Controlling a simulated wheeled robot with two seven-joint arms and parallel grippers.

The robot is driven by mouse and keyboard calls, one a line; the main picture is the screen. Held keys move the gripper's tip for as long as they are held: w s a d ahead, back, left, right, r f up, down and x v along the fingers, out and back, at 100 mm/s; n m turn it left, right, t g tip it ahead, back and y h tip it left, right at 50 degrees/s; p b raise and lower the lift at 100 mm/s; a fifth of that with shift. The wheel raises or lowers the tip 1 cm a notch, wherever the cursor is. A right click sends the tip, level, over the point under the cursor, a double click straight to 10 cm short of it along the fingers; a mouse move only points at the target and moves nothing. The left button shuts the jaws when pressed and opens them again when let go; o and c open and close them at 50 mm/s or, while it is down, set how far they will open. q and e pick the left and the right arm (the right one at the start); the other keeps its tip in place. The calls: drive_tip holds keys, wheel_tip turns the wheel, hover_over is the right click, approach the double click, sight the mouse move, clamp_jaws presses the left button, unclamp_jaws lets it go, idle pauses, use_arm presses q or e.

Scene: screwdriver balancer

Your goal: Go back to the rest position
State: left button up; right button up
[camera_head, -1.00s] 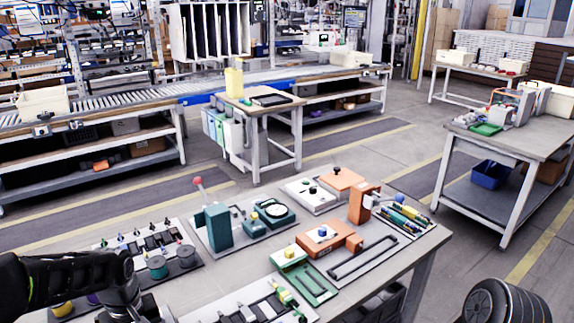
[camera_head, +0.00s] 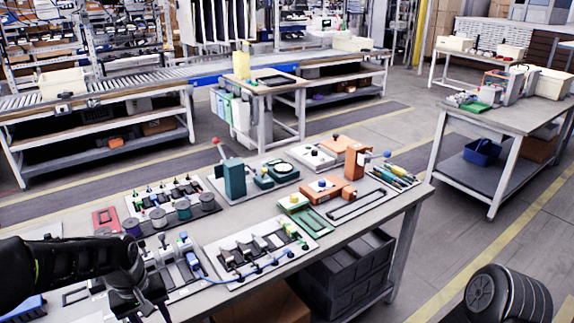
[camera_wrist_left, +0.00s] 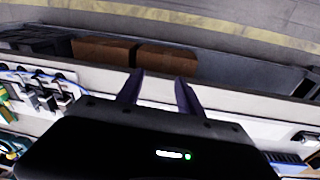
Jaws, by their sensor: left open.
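My left arm comes in from the left in the head view, and its gripper (camera_head: 140,304) hangs low over the near left part of the workbench. In the left wrist view the two dark fingers (camera_wrist_left: 158,88) are apart with nothing between them, above the bench's pale front edge. Of my right arm, only a dark rounded link shows at the lower right of the head view; its gripper is out of frame.
The workbench (camera_head: 385,215) carries a teal block (camera_head: 234,178), orange fixtures (camera_head: 327,188), spools and a tool rack with a blue cable (camera_head: 240,280). Dark crates (camera_head: 345,270) stand below. Open floor lies to the right, before another table (camera_head: 500,115).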

use_arm(q)
drive_tip(key=w+d+f+m+t+h, duration=0.2)
drive_tip(key=d+f+m+t+h, duration=0.15)
drive_tip(key=d+f, duration=1)
drive_tip(key=s+d+f+g, duration=0.1)
drive_tip(key=s+d+f, duration=0.3)
drive_tip(key=s, duration=0.3)
drive_tip(key=s+d+f+g, duration=0.1)
drive_tip(key=s+d+f, duration=0.3)
drive_tip(key=s, duration=0.3)
drive_tip(key=s+d+f+m+g, duration=0.1)
drive_tip(key=s+d+f+g, duration=0.1)
drive_tip(key=s+d+f, duration=0.2)
drive_tip(key=s, duration=0.3)
drive_tip(key=shift+h, duration=0.25)
